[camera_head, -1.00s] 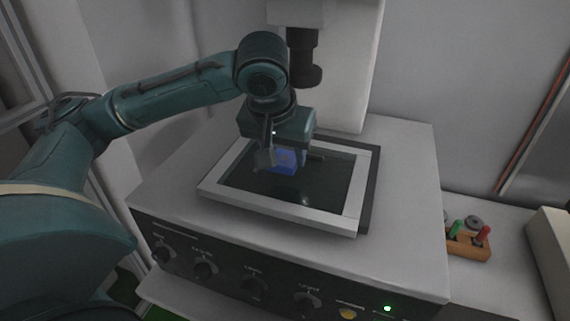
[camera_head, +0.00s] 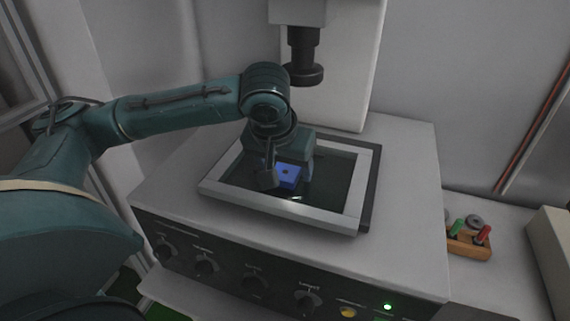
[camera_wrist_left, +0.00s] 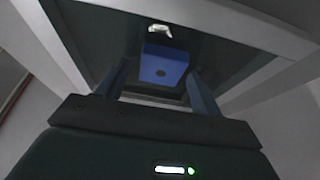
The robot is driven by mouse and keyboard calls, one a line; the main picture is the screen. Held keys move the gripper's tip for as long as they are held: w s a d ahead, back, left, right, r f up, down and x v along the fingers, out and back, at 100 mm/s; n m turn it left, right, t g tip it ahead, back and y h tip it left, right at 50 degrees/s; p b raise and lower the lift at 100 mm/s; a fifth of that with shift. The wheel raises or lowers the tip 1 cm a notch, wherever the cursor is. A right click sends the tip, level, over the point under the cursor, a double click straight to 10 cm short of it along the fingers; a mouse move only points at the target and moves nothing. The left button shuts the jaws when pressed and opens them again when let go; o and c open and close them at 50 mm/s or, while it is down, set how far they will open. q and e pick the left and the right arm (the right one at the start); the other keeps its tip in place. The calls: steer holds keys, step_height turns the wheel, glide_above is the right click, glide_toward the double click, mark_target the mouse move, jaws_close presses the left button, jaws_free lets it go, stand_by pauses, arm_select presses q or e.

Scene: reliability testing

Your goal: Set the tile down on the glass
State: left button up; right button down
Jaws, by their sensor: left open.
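The blue tile (camera_head: 287,177), a small block with a dark round spot, is over the dark glass (camera_head: 335,185) within the pale frame. It appears to lie on the glass, left of its middle. My left gripper (camera_head: 289,181) points down with its fingers open on either side of the tile. In the left wrist view the tile (camera_wrist_left: 163,66) shows between the two spread fingers, with a bright reflection on the glass beyond it. Whether a finger still touches the tile is hard to tell. My right gripper is in neither view.
A pale frame (camera_head: 280,210) borders the glass on a grey machine with knobs and a green light (camera_head: 387,307). A dark lens column (camera_head: 305,62) hangs behind the gripper. A wooden holder (camera_head: 468,245) with coloured pegs stands at the right.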

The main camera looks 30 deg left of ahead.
arm_select(q)
steer(key=shift+r, duration=0.1)
steer(key=v, duration=1.2)
steer(key=shift+s, duration=0.1)
